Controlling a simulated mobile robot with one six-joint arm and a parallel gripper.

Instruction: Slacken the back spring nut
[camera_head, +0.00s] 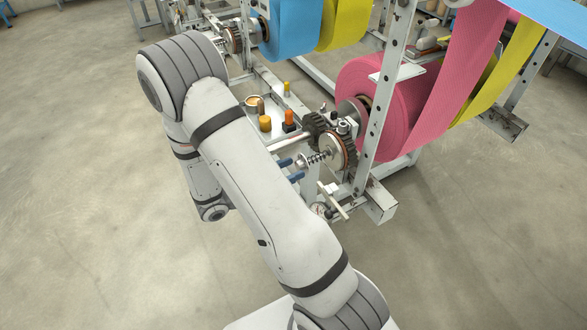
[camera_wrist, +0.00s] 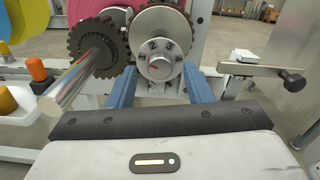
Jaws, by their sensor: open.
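My gripper (camera_head: 291,169) is open, its two blue fingers pointing at the spring assembly (camera_head: 318,157) on the near roll shaft. The assembly has a coil spring and a pale end piece, in front of a toothed disc (camera_head: 338,150). The fingers look apart from the hub. A similar toothed disc (camera_head: 233,39) stands farther back by the blue roll. I cannot clearly tell which nut is the back one.
A metal shaft (camera_wrist: 80,78) lies left of the fingers. A bracket arm with a dark knob (camera_wrist: 292,80) is at right. A white frame post (camera_head: 387,95) and pink roll (camera_head: 405,110) stand beside the assembly.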

